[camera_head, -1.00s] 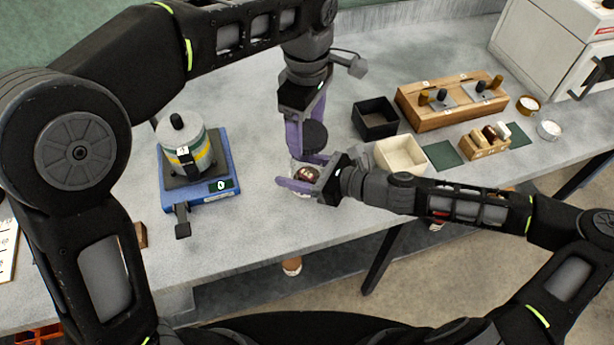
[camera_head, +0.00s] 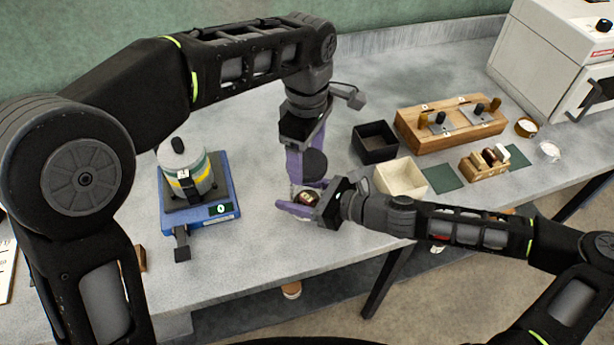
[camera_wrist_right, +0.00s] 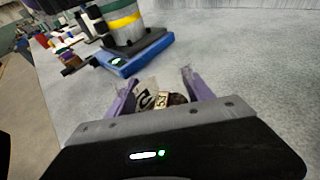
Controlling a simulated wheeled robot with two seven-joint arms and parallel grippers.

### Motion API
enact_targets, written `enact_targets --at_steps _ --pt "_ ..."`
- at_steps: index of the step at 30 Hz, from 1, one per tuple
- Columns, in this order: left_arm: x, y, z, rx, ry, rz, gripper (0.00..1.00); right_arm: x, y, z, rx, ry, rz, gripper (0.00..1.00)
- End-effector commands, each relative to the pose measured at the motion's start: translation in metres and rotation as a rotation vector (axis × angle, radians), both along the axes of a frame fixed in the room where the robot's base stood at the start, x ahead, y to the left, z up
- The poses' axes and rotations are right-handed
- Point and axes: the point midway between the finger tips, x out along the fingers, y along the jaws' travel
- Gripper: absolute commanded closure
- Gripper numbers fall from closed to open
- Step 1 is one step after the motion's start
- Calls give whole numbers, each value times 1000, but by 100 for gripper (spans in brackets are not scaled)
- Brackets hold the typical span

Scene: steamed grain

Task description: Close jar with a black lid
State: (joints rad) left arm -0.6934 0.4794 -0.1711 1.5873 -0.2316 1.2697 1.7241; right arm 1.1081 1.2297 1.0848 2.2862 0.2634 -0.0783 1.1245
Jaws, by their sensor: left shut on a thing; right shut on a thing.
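The jar (camera_head: 306,198) is clear with dark red-brown contents, on the grey bench near its front edge. My right gripper (camera_head: 298,197) is shut around it from the right. In the right wrist view the jar (camera_wrist_right: 163,99) shows a label between the purple fingers. The black lid (camera_head: 314,164) is a dark round disc held above and slightly behind the jar. My left gripper (camera_head: 308,178) is shut on the lid and comes down from above. The lid is apart from the jar or very near it; I cannot tell the exact gap.
A blue scale (camera_head: 222,209) with a grey striped pot (camera_head: 184,165) stands to the left. A black tray (camera_head: 375,143), a cream tray (camera_head: 400,178), a wooden block (camera_head: 450,130) and a small wooden rack (camera_head: 483,165) are to the right. Bench between scale and jar is clear.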

Motion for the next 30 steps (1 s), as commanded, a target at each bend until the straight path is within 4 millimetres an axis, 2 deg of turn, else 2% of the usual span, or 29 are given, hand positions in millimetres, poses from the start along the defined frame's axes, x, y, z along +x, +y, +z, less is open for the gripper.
enact_targets --at_steps 4,9,30 --pt "-1 1 -23 3 3 1 66 0 0 0 0 0 0 100" --pt "-1 0 -37 2 1 1 66 0 0 0 0 0 0 100" --pt "-1 0 -37 1 0 0 66 0 0 0 0 0 0 100"
